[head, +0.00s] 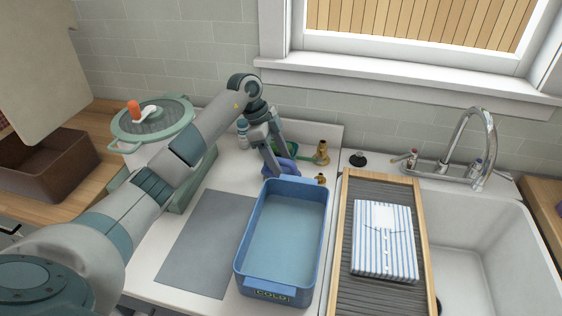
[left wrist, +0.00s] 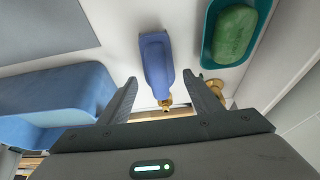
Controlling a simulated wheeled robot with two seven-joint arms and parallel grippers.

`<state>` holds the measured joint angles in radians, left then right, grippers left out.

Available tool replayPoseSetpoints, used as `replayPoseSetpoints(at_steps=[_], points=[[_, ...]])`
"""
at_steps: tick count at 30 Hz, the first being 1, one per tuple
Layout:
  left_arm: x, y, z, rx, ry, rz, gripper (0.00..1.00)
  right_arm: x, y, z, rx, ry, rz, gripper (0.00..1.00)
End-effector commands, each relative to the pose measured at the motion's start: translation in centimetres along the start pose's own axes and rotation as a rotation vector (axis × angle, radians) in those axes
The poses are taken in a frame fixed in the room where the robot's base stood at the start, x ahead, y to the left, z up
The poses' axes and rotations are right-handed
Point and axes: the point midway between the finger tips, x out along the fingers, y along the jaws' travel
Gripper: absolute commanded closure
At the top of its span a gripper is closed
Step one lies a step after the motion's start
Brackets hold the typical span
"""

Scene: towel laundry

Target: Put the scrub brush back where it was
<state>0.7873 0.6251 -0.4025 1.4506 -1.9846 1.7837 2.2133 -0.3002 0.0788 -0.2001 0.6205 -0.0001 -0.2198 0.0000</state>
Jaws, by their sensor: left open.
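The scrub brush, which appears as a blue-purple block (left wrist: 156,62), lies on the white counter in the left wrist view. In the head view it shows partly (head: 288,167) behind the blue tub, with my gripper in front of part of it. My left gripper (head: 281,160) is open and points down over it. In the left wrist view the brush's near end reaches between the two fingertips (left wrist: 159,80), with a gap on each side. Whether the bristles face down is hidden. My right gripper is not in view.
A blue tub (head: 285,291) marked COLD stands just in front. A teal dish (left wrist: 209,48) with green soap (left wrist: 235,36) and brass fittings (head: 322,152) are close by. A grey mat (head: 205,245), a pot (head: 150,128), a striped towel (head: 384,240) and the sink (head: 510,250) lie around.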

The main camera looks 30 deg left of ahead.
Motion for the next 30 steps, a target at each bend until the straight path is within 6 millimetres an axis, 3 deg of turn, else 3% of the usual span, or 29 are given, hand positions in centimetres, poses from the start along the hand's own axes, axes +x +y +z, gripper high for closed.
replayPoseSetpoints(at_steps=[8,17,22,27,30], points=[[-2.8,-0.1,0.1,0.001,0.000,-0.005,0.42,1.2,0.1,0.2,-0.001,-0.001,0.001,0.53],[-8.1,-0.1,0.1,0.001,-0.001,-0.004,0.42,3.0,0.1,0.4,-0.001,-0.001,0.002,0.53],[-10.4,-0.1,0.1,0.000,-0.001,-0.002,0.42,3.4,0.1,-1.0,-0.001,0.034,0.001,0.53],[-11.5,0.0,0.0,0.000,0.000,-0.001,0.42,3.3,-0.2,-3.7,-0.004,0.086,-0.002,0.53],[-11.7,0.0,0.0,0.000,-0.001,0.000,0.42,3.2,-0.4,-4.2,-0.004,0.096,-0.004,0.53]])
